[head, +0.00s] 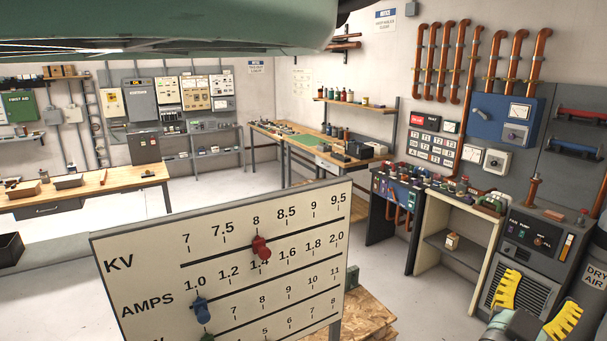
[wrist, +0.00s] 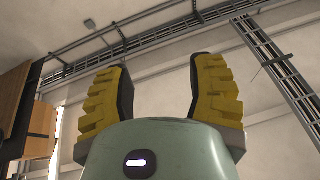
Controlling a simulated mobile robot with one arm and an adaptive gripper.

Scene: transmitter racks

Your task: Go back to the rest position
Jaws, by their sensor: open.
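My gripper (head: 536,301) shows at the lower right of the head view, with its two yellow ridged fingers spread apart. In the wrist view my gripper (wrist: 160,95) is also open, with nothing between the fingers. Behind the fingers there I see only wall, ceiling and cable trays. In the head view the gripper is in front of the grey cabinet with the vent grille (head: 524,262) and touches nothing that I can see.
A slider board (head: 140,245) marked KV and AMPS stands close in front, with a red slider (head: 261,247) and a blue slider (head: 201,310). A dry air cylinder (head: 590,310) is at the right edge. A wooden bench (head: 110,181) is at left. The middle floor (head: 240,190) is clear.

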